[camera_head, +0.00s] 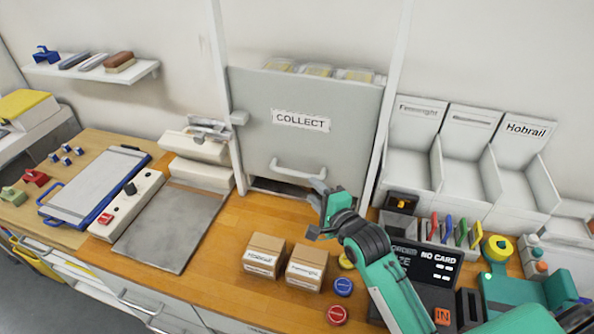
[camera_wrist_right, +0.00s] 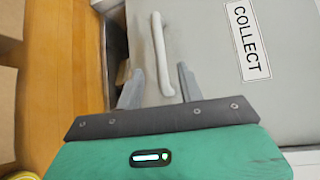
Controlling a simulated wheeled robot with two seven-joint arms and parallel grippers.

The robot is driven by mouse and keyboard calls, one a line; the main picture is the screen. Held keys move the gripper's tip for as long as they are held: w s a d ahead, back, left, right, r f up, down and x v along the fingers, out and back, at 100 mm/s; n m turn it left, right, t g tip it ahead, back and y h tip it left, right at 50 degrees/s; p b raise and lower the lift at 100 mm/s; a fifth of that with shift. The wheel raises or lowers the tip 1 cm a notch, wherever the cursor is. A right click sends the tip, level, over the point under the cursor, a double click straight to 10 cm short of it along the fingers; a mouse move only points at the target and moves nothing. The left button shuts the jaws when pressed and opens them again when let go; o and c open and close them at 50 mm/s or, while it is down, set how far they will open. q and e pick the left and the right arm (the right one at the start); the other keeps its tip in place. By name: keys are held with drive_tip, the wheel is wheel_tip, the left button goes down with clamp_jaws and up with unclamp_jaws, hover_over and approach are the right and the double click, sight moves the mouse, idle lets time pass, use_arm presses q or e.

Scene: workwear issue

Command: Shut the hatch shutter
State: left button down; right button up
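The hatch shutter (camera_head: 250,135) is a grey panel with a COLLECT label (camera_head: 300,121), set in the back wall. It is mostly down, with a dark gap (camera_head: 285,187) under its lower edge above the counter. Its pale bar handle (camera_head: 298,170) runs across near the bottom; it also shows in the right wrist view (camera_wrist_right: 160,52). My right gripper (camera_head: 316,210) is close to the handle's right end. In the right wrist view its fingers (camera_wrist_right: 160,88) are spread, one on each side of the handle's end, with no clear contact. My left gripper is out of view.
Two small cartons (camera_head: 264,254) (camera_head: 307,267) stand on the wooden counter (camera_head: 215,275) in front of the hatch, with coloured discs (camera_head: 343,287) beside them. A NO CARD terminal (camera_head: 436,262) and pen rack stand right, near my right arm. A grey mat (camera_head: 170,228) lies left.

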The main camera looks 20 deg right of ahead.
sight(297, 172)
drive_tip(key=p+x, duration=0.2)
drive_tip(key=x, duration=0.7)
drive_tip(key=shift+w+f, duration=0.1)
drive_tip(key=shift+w, duration=0.3)
drive_tip(key=shift+c, duration=0.5)
clamp_jaws()
